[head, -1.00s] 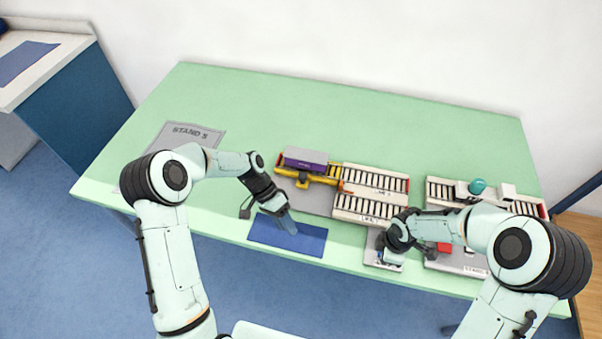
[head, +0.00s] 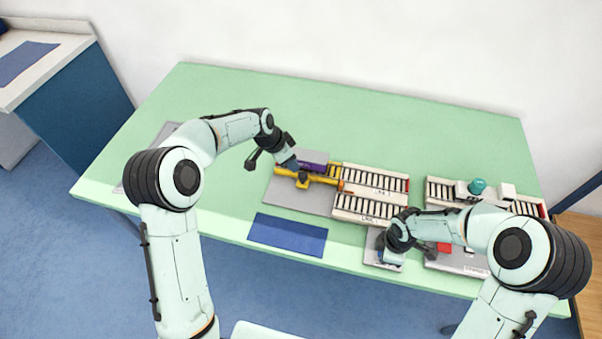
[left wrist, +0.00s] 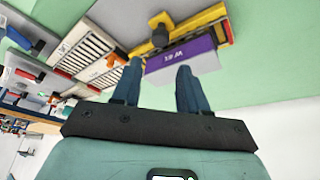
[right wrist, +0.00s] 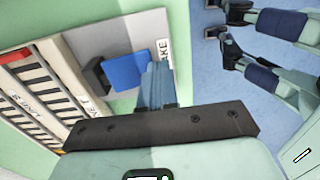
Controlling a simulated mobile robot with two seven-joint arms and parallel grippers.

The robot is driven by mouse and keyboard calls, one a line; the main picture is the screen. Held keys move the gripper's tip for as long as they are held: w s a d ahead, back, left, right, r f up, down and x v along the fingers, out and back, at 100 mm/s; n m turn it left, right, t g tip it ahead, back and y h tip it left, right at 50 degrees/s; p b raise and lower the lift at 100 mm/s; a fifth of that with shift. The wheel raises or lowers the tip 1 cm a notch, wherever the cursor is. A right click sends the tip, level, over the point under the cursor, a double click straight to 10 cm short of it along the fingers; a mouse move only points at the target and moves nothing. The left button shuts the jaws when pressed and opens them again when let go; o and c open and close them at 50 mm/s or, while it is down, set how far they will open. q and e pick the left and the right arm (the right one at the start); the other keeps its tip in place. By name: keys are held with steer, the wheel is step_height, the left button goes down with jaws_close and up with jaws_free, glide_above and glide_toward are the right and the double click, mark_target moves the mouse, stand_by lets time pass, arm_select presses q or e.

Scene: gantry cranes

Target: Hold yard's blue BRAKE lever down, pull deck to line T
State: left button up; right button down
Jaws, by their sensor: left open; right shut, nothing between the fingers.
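The yellow deck (head: 324,179) sits at the left end of the rail lines and carries a purple container (head: 313,167). The container (left wrist: 180,60) and the deck's dark knob (left wrist: 160,35) also show in the left wrist view. Contact and how far the lever is down cannot be told. The BRAKE label is partly hidden.
Two roller lines (head: 372,180) (head: 362,208) lie right of the deck, with an orange pointer (head: 346,188) at their left end. Another yard unit with a teal dome (head: 477,186) stands further right. A blue mat (head: 288,235) lies in front, empty.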

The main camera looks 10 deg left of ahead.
mark_target(302, 175)
arm_select(q)
steer(key=x, duration=1)
steer(key=shift+d+f, duration=0.1)
steer(key=shift+f, duration=0.2)
